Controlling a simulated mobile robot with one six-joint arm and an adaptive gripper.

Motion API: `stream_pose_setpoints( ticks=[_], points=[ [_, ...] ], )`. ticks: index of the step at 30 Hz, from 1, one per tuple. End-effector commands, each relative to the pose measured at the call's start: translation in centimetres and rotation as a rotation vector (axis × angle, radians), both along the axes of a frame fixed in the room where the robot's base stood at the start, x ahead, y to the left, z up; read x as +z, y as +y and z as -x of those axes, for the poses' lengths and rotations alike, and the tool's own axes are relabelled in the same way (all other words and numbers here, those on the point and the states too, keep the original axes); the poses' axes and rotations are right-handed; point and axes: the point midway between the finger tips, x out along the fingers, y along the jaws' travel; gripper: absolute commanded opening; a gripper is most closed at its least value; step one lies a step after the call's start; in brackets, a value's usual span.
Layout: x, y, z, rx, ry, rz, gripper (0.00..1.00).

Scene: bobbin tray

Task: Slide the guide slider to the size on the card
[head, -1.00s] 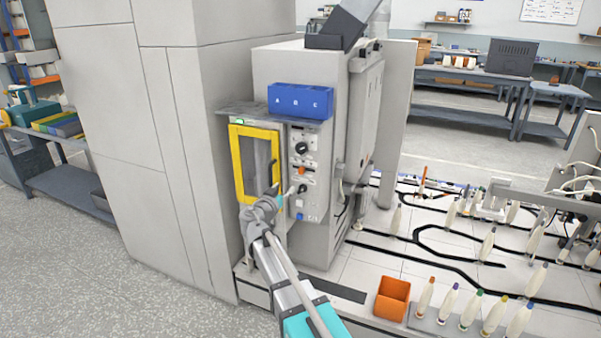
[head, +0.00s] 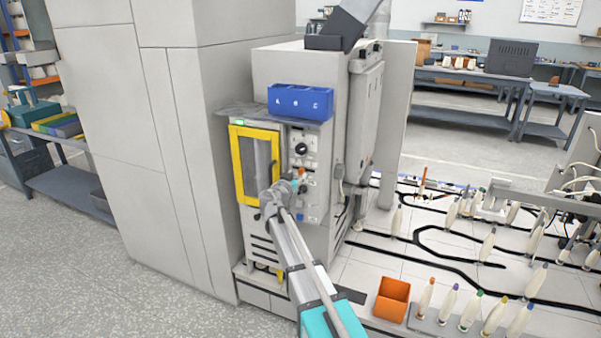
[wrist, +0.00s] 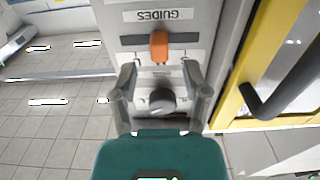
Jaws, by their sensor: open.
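The orange guide slider (wrist: 160,47) sits near the middle of a dark horizontal slot (wrist: 187,38) in the wrist view, beside an upside-down GUIDES label (wrist: 165,15). My gripper (wrist: 158,70) is open, with one finger on each side of the slider's line. Its fingertips look just short of the slider; contact cannot be told. In the head view my gripper (head: 298,178) is at the machine's control panel (head: 312,208) and partly covers it. An orange spot, probably the slider (head: 301,172), shows at its tip. I cannot make out a size card.
A dark round knob (wrist: 160,100) lies between my fingers in the wrist view. The yellow-framed door (head: 236,165) with its dark handle (wrist: 262,103) is close beside the panel. A blue A B C bin (head: 300,100) stands above. An orange box (head: 391,300) is at lower right.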

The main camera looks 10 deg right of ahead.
Motion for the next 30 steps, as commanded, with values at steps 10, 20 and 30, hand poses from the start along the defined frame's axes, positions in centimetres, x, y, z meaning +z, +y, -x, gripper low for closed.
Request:
stream_pose_setpoints(
  ticks=[10, 20, 30],
  points=[
    [0.0, -1.9, -2.7, 0.000, 0.000, 0.000, 0.60],
    [0.0, -2.0, -2.8, 0.000, 0.000, 0.000, 0.60],
    [0.0, -2.0, -2.8, 0.000, 0.000, 0.000, 0.06]
  ],
)
